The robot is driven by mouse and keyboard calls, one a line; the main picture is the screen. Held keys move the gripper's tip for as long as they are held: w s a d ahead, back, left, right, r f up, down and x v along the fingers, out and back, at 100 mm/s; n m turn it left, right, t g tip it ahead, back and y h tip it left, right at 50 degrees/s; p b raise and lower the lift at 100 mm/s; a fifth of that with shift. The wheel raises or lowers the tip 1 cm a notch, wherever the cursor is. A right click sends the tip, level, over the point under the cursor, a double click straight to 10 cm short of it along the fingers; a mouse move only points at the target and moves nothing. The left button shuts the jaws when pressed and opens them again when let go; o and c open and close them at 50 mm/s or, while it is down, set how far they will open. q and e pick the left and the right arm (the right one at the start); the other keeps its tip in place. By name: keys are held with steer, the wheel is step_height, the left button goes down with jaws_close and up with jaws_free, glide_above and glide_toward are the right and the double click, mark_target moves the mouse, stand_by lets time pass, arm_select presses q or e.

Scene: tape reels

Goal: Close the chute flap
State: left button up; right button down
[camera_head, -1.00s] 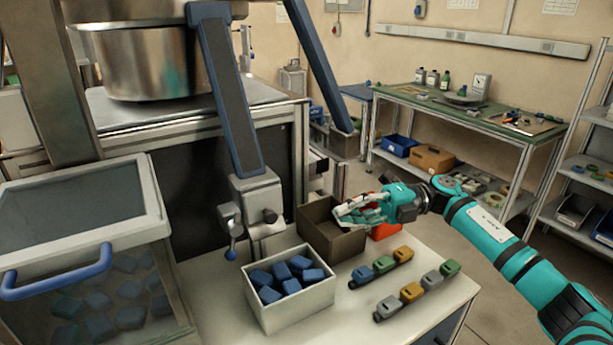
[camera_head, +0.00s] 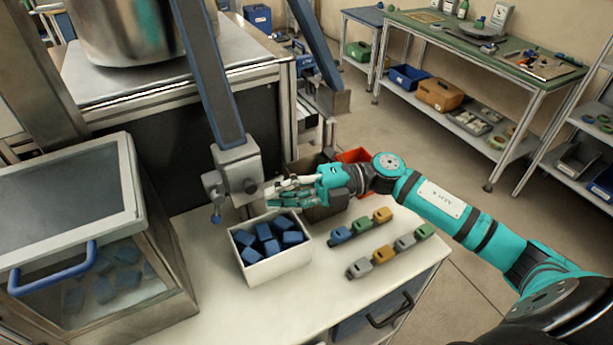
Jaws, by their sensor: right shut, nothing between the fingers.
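A blue-edged chute (camera_head: 212,75) slopes down to a grey outlet block (camera_head: 237,168) above the table. A dark knob (camera_head: 250,186) sits on the block's front, and a small lever with a blue tip (camera_head: 216,217) hangs at its left. I cannot make out whether the flap is open or shut. My right gripper (camera_head: 272,193) is shut and empty, with its fingertips close to the right side of the outlet; I cannot tell whether they touch it. My left gripper is not in view.
A white bin (camera_head: 278,270) of blue pieces stands below the outlet. A brown box (camera_head: 320,208) is partly hidden behind my gripper, with a red bin (camera_head: 353,156) behind it. Several coloured blocks (camera_head: 382,255) lie at right. A glass-lidded case (camera_head: 70,205) stands at left.

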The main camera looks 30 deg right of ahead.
mark_target(250, 182)
steer(key=w, duration=0.3)
steer(key=shift+w+p, duration=0.25)
steer(key=shift+p, duration=0.15)
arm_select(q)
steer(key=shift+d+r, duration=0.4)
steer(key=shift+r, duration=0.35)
arm_select(e)
steer(key=shift+w+f, duration=0.1)
steer(key=shift+w, duration=0.1)
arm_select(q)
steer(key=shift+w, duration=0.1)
arm_select(e)
steer(key=w+b, duration=0.1)
steer(key=b, duration=0.1)
steer(key=shift+f+n+b, duration=0.3)
steer(key=shift+f+n, duration=0.1)
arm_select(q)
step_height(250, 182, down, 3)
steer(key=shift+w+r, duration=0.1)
arm_select(e)
steer(key=shift+r, duration=0.3)
steer(key=shift+d, duration=0.1)
